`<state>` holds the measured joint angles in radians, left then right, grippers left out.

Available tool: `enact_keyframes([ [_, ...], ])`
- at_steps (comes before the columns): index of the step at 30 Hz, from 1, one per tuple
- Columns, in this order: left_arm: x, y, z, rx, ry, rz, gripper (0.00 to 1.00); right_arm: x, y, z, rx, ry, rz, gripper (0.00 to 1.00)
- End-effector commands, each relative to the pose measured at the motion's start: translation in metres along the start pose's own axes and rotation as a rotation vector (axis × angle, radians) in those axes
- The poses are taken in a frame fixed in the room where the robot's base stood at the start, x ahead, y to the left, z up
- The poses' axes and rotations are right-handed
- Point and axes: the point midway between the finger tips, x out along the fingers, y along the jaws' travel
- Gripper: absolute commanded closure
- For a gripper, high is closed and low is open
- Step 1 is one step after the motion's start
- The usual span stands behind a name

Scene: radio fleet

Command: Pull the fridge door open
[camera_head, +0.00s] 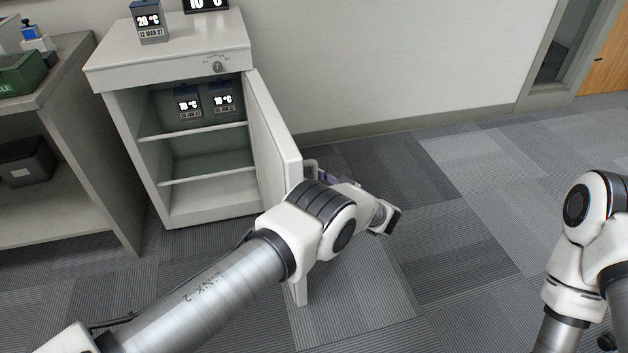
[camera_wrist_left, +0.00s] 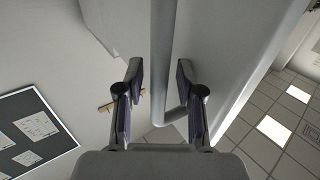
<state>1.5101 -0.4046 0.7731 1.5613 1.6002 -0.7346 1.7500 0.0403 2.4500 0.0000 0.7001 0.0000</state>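The small white fridge (camera_head: 172,62) stands against the wall in the head view. Its door (camera_head: 272,140) stands wide open, swung out on the right side. My left gripper (camera_head: 322,174) is at the door's outer face, mostly hidden by my wrist. In the left wrist view, the two fingers (camera_wrist_left: 160,90) are apart, one on each side of the pale bar handle (camera_wrist_left: 163,60). Slim gaps show between handle and fingers, so the gripper looks open around it. My right arm shows at the right edge of the head view; its gripper is out of frame.
Inside the fridge are shelves with two dark boxes (camera_head: 222,98) showing displays. A display box (camera_head: 149,22) stands on top. A shelf unit (camera_head: 75,140) with a green case (camera_head: 20,74) is at the left. The carpet (camera_head: 470,200) to the right is clear.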

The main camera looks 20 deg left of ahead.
Motion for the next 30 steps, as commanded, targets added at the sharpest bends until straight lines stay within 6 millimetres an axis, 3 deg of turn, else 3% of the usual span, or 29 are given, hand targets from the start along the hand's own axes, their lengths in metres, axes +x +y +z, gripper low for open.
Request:
enact_keyframes([
  [17, -0.002, -0.004, 0.004, 0.006, -0.003, 0.009, 0.59, 0.001, 0.000, 0.000, 0.000, 0.000, 0.000, 0.60],
  [23, 0.006, -0.020, 0.004, 0.011, -0.001, 0.048, 0.59, 0.002, 0.000, 0.000, 0.000, 0.000, 0.000, 0.60],
  [30, 0.025, -0.055, 0.005, 0.010, -0.003, 0.135, 0.59, 0.011, 0.000, 0.000, 0.000, 0.000, 0.000, 0.60],
])
